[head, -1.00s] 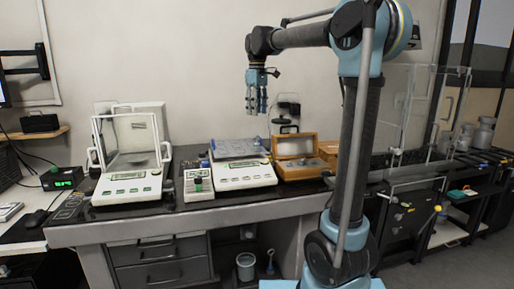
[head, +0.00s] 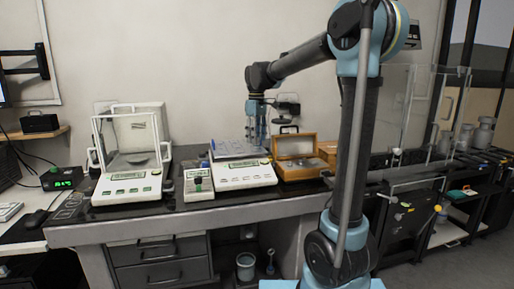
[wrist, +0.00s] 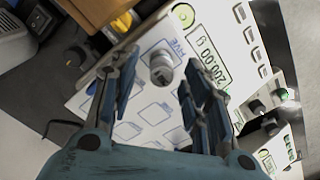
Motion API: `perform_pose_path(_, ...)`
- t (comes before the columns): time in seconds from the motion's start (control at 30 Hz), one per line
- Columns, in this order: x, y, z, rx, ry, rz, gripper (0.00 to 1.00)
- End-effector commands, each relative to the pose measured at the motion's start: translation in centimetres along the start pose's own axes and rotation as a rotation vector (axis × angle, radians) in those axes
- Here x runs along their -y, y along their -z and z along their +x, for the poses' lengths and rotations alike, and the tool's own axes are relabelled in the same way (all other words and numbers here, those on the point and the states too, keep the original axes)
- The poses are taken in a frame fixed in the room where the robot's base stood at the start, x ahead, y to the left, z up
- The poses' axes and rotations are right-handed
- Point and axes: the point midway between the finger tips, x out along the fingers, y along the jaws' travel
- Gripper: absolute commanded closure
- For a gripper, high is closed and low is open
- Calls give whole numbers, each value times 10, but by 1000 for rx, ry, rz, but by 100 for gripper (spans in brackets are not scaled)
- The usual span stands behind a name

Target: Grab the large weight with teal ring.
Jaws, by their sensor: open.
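My gripper (head: 256,135) is open above the pan of the middle balance (head: 245,176) in the head view. In the wrist view its fingers (wrist: 160,95) point at a metal weight (wrist: 162,66) standing on the printed pan plate (wrist: 118,103). The weight shows in the gap between the fingers, not held; I cannot make out a teal ring on it. The balance display (wrist: 209,55) reads 200.00 g. Smaller pieces with green marks (wrist: 282,94) stand on the small unit (head: 198,182) beside the balance.
An open wooden box (head: 297,160) stands right of the balance. A glass-shielded balance (head: 128,187) stands to the left. The black bench top (head: 180,213) has a narrow clear strip in front. A clear enclosure (head: 408,110) is at the right.

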Motion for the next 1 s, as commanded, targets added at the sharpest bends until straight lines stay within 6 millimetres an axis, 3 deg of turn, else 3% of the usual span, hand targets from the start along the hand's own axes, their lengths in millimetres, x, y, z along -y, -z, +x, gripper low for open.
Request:
perform_pose_path(0.3, 0, 0, 4, 0, 0, 0, 59)
perform_pose_path(0.5, 0, 0, 4, 0, 0, 0, 100)
perform_pose_path(0.83, 0, 0, 3, 0, 0, 0, 100)
perform_pose_path(1.0, 0, 0, -10, 0, 0, 0, 100)
